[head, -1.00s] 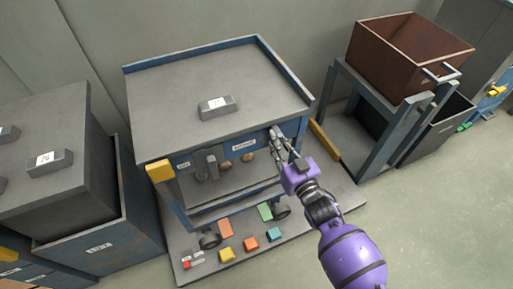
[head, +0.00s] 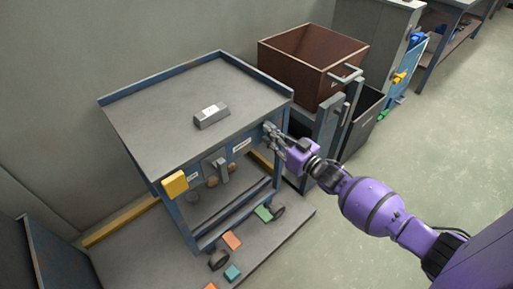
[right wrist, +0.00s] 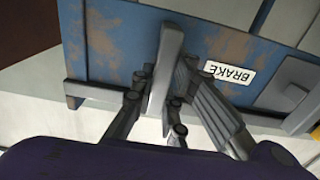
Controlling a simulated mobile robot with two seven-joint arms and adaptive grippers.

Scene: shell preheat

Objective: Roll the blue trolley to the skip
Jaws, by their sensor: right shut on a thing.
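The blue trolley (head: 196,228) has a flat grey top (head: 165,118) with a raised rim. It stands on a grey floor plate in the head view. My right gripper (head: 270,133) is at the trolley's front right corner. In the right wrist view it is shut on a grey upright lever (right wrist: 166,65) beside an upside-down BRAKE label (right wrist: 230,73). A rusty brown open box (head: 300,62) and a dark grey bin (head: 366,122) stand beyond the trolley on the right. I cannot tell which is the skip. My left gripper is out of view.
A grey block (head: 212,116) lies on the trolley top. A yellow rail (head: 118,222) runs behind the trolley. Coloured tiles, one green (head: 263,214), lie on the floor plate (head: 140,262) near the wheels. Open floor (head: 440,150) lies to the right.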

